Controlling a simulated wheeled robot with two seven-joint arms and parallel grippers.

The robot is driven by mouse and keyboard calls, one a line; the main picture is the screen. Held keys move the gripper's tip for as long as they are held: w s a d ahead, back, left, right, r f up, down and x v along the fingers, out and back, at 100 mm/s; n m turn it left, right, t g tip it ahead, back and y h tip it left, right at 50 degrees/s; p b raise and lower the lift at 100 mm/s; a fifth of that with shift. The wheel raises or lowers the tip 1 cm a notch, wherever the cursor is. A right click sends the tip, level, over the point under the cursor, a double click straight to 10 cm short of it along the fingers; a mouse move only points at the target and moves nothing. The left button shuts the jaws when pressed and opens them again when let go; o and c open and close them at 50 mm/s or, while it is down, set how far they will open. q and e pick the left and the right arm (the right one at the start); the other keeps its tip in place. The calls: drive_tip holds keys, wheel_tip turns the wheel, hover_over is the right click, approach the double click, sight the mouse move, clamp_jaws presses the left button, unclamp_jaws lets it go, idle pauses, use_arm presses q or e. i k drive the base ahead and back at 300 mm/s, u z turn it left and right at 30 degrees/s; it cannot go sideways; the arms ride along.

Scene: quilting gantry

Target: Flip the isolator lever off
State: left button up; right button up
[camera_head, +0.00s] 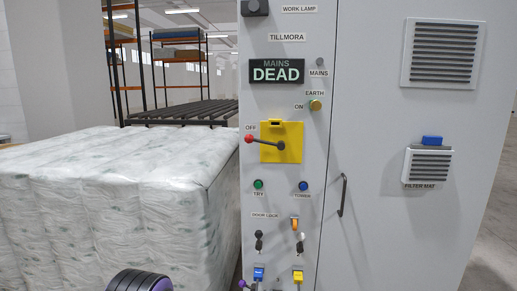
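The isolator lever (264,143) is on the grey cabinet front, on a yellow square plate (289,152). Its dark arm points left and slightly up, and its red knob (249,139) sits by the OFF label (250,127). The ON label (298,107) is up and to the right. A display (276,71) above reads "MAINS DEAD". Neither gripper can be made out. A dark, purple-striped rounded part at the bottom edge looks like part of my arm.
Below the lever are a green TRY button (258,184), a blue button (303,186), door lock keys (259,241), and blue (258,274) and yellow (298,276) tags. A plastic-wrapped bale (110,200) stands close at left. A door handle (342,195) sticks out at right.

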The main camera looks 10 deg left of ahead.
sight(249, 138)
drive_tip(key=u, duration=0.8)
drive_tip(key=i, duration=0.75)
drive_tip(key=z, duration=0.55)
